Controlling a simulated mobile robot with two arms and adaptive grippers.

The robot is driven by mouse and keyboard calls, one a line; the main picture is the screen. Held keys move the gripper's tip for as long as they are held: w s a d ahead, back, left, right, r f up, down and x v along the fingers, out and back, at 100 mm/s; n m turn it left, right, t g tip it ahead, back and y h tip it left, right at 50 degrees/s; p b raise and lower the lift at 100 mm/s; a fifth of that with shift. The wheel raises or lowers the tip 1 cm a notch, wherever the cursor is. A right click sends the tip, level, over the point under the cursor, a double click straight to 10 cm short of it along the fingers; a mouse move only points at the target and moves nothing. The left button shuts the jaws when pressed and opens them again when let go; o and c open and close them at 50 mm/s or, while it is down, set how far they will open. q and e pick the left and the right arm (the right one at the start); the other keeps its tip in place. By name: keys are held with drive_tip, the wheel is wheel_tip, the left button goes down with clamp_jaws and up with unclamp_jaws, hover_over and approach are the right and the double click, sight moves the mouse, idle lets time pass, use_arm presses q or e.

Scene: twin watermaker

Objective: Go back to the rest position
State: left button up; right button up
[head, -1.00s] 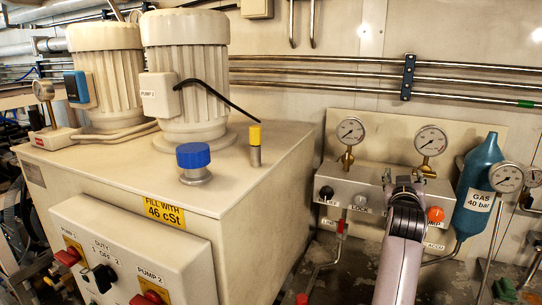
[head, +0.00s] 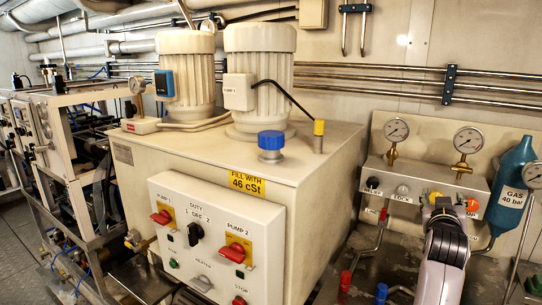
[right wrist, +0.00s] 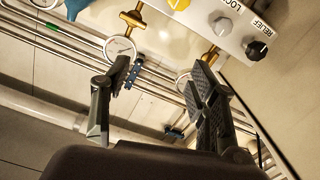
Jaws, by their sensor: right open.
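My right gripper (head: 443,207) is at the lower right of the head view, in front of the valve panel (head: 412,180) with its black, grey and orange knobs. In the right wrist view its two dark fingers (right wrist: 160,85) stand wide apart with nothing between them. The panel's knobs, such as the black relief knob (right wrist: 257,50), lie beyond the fingers at the top of that view, and the fingers look clear of them. My left gripper is in neither view.
A cream tank (head: 325,165) with two motors, a blue cap (head: 270,140) and a control box (head: 262,225) fills the middle. Gauges (head: 467,139) and a blue gas bottle (head: 512,180) stand at the right. Red and blue valve handles (head: 381,290) sit low in front. Open floor (head: 22,255) shows at far left.

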drive_tip(key=s+a+f+n+g+y, duration=0.1)
drive_tip(key=s+a+f+g+y, duration=0.15)
drive_tip(key=s+f, duration=0.5)
drive_tip(key=s+a+f+n+g+y, duration=0.1)
drive_tip(key=s+a+f, duration=0.3)
drive_tip(key=f, duration=0.6)
drive_tip(key=s+a+f+n+g+y, duration=0.1)
drive_tip(key=s+a+f+g+y, duration=0.1)
drive_tip(key=s+a+f, duration=0.45)
drive_tip(key=s+a+f+n+g+y, duration=0.1)
drive_tip(key=s+a+f+g, duration=0.2)
drive_tip(key=s, duration=0.5)
drive_tip(key=s+a+f+g+y, duration=0.1)
drive_tip(key=s+a+f, duration=0.25)
drive_tip(key=s, duration=0.45)
drive_tip(key=s+a+f+n+g+y, duration=0.1)
drive_tip(key=s+a+f+g+y, duration=0.1)
drive_tip(key=s+f, duration=0.4)
wheel_tip(320, 180, down, 24)
drive_tip(key=s+g, duration=0.1)
drive_tip(key=s, duration=0.2)
drive_tip(key=s+d+f+g, duration=0.1)
drive_tip(key=s+d+f, duration=0.2)
drive_tip(key=s+f, duration=1.3)
drive_tip(key=shift+s+f+n, duration=0.3)
drive_tip(key=shift+s+f, duration=0.05)
drive_tip(key=shift+f, duration=0.15)
drive_tip(key=shift+g+h, duration=0.25)
